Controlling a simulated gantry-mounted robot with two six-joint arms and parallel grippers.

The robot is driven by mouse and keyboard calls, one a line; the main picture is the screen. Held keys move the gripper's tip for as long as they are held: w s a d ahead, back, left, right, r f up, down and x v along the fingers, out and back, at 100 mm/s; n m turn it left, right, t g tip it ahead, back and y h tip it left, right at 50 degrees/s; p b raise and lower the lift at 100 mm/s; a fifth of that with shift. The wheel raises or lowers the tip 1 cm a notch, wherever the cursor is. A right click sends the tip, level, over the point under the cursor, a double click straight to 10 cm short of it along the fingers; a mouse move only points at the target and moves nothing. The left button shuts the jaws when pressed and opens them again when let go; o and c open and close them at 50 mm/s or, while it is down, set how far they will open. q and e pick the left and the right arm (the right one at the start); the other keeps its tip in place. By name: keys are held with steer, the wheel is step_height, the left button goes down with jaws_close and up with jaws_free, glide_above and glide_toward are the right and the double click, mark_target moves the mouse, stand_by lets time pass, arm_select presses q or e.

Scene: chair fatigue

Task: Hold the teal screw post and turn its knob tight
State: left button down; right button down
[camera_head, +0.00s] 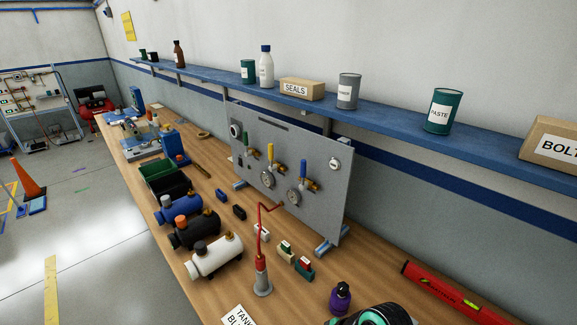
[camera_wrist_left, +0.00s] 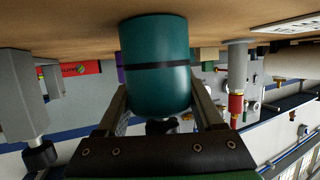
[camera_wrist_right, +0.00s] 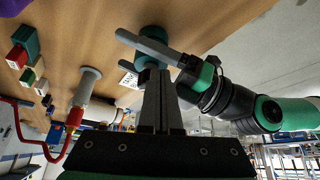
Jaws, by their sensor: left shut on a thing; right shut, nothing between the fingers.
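The teal screw post (camera_wrist_left: 155,60) is a teal cylinder with a dark band, seen upside down in the left wrist view, standing on the wooden bench. My left gripper (camera_wrist_left: 157,92) is shut on it, one finger at each side. A dark part, perhaps the knob, shows partly below it in that view. In the right wrist view the post (camera_wrist_right: 153,36) is partly hidden behind a grey finger of my left gripper. My right gripper (camera_wrist_right: 153,78) is shut and empty, its tips close to the post's knob end; I cannot tell whether they touch. The head view does not clearly show the post.
A grey stand with a red bent rod (camera_head: 262,275) and a purple bottle (camera_head: 340,298) stand nearby on the bench. A red spirit level (camera_head: 450,293) lies at the right. A gauge panel (camera_head: 285,165) stands behind, below a blue shelf (camera_head: 385,110).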

step_height(320, 180, up, 7)
steer(key=w, duration=0.3)
step_height(320, 180, down, 7)
steer(key=shift+s+d, duration=0.15)
steer(key=shift+d, duration=0.3)
steer(key=shift+s+a, duration=0.1)
steer(key=shift+a, duration=0.3)
stand_by(0.7)
steer(key=shift+s, duration=0.2)
steer(key=shift+s+a, duration=0.3)
steer(key=shift+s, duration=0.4)
steer(key=shift+d, duration=0.1)
steer(key=shift+s+d, duration=0.15)
steer(key=shift+d, duration=0.15)
